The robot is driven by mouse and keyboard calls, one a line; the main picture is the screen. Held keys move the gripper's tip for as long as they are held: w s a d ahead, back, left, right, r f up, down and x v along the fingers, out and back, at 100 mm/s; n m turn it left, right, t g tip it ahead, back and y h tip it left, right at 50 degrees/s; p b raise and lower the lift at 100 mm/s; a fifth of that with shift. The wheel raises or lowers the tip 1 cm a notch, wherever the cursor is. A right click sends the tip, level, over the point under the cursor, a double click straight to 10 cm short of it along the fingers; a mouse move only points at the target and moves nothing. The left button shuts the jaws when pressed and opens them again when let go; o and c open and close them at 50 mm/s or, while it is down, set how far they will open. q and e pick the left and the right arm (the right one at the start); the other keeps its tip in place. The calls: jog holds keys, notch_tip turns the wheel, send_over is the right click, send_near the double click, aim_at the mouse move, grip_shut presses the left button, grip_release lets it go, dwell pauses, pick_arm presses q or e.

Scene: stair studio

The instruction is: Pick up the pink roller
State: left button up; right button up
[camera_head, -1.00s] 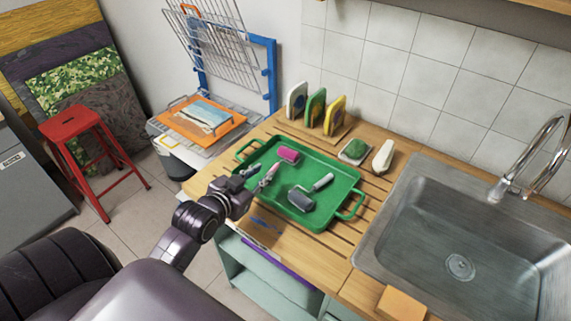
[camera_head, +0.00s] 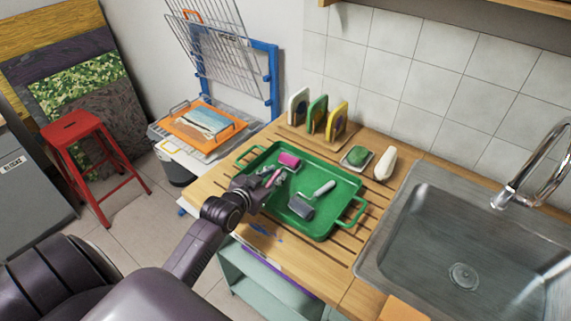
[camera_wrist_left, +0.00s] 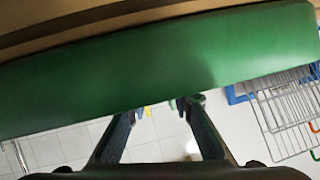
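The pink roller (camera_head: 289,160) lies in the green tray (camera_head: 342,204) on the wooden counter, near the tray's far-left part. Its pale handle points toward my left gripper. In the head view my left gripper (camera_head: 275,178) is over the near-left part of the tray, at the handle and partly covering it. In the left wrist view the two dark fingers (camera_wrist_left: 160,108) stand apart, with no roller seen between them. The green tray's side (camera_wrist_left: 150,65) fills the upper part of that view. I cannot tell whether the fingers touch the handle. My right gripper is not in view.
A grey roller (camera_head: 301,208) lies in the tray, right of the gripper. A green sponge (camera_head: 357,155) on a dish and a white bottle-like item (camera_head: 385,163) stand behind. The sink (camera_head: 460,240) is at right, a red stool (camera_head: 75,130) at left.

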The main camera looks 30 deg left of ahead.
pick_arm(q)
jog(key=shift+w+f, duration=0.1)
jog(key=shift+w, duration=0.1)
jog(key=shift+c, duration=0.4)
grip_shut()
